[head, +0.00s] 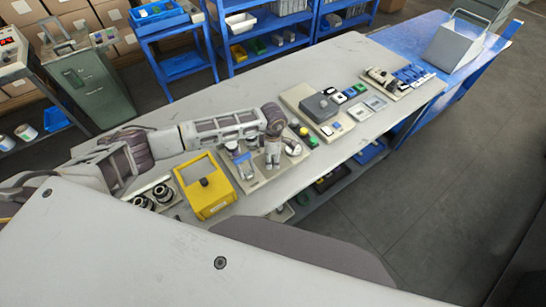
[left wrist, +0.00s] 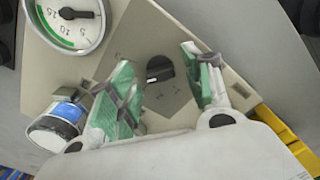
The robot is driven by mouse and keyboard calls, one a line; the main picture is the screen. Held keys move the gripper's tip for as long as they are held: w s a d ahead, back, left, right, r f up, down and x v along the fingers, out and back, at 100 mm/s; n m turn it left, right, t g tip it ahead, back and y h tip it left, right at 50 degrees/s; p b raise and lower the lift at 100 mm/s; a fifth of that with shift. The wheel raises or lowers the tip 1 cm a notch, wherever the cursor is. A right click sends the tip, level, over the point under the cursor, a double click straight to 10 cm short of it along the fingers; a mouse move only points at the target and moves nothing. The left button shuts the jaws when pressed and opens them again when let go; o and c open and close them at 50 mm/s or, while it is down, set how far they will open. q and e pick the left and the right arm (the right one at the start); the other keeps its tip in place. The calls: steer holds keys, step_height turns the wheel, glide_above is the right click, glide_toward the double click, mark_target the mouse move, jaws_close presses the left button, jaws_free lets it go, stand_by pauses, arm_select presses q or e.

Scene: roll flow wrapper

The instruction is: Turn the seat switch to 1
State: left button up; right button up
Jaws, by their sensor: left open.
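In the left wrist view, a black rotary knob (left wrist: 159,68), which looks like the seat switch, sits on a grey plate with small markings on a beige panel (left wrist: 225,72). The markings are too small to read surely. My left gripper (left wrist: 156,62) is open. Its green-padded fingers stand either side of the knob, with visible gaps. In the head view, my left gripper (head: 272,158) points down over the beige panel (head: 256,182) and hides the knob. My right gripper is not in view.
A round gauge (left wrist: 72,18) and a blue-banded cylindrical part (left wrist: 58,120) share the panel. A yellow box (head: 207,188) stands close to its left. A beige unit with a grey cover (head: 319,108) lies to the right. Bare tabletop (head: 325,62) lies behind.

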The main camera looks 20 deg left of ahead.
arm_select(q)
steer(key=shift+f, duration=0.1)
steer(key=shift+c, duration=0.3)
steer(key=c, duration=0.9)
steer(key=shift+c, duration=0.2)
